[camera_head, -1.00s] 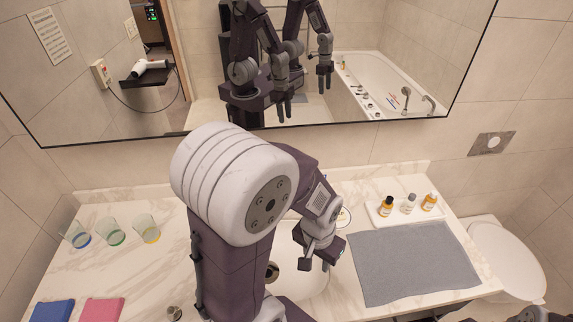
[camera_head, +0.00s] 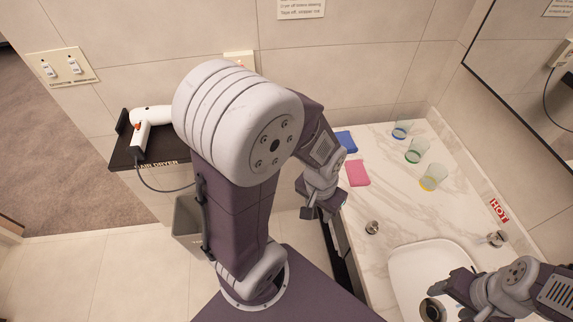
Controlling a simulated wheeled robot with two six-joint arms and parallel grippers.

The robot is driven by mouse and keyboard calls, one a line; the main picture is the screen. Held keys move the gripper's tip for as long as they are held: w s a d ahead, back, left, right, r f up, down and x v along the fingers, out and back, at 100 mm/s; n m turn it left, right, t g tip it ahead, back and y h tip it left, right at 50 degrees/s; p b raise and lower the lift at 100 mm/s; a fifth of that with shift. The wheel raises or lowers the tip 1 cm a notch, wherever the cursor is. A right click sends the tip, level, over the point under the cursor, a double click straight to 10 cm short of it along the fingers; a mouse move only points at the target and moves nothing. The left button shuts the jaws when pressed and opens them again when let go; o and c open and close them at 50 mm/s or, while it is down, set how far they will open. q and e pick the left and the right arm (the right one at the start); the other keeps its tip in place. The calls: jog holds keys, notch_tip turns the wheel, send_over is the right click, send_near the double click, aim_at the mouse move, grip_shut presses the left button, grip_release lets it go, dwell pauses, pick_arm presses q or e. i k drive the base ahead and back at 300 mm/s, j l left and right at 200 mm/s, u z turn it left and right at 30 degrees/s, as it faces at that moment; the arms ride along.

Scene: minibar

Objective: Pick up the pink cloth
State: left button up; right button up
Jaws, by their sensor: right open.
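The pink cloth (camera_head: 357,173) lies flat and folded on the left part of the marble counter, just in front of the blue cloth (camera_head: 347,141). My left gripper (camera_head: 322,211) hangs beside the counter's near edge, to the left of and below the pink cloth in the picture, apart from it. Its jaws are seen from above and behind, so I cannot tell their opening. My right gripper (camera_head: 440,288) is open and empty over the sink, well away from the cloth.
A metal knob (camera_head: 372,227) and the sink (camera_head: 405,262) are on the counter (camera_head: 385,205). A hair dryer (camera_head: 147,124) rests on a wall shelf at left, its cord hanging near a bin (camera_head: 187,217).

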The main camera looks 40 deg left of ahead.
aim_at(357, 177)
jog(key=u, duration=0.65)
jog(key=i+j+u, duration=0.1)
jog(key=j, duration=0.25)
jog(key=i+j, duration=0.2)
jog(key=j, duration=0.15)
jog(key=i+j+u, duration=0.15)
jog(key=j, duration=0.2)
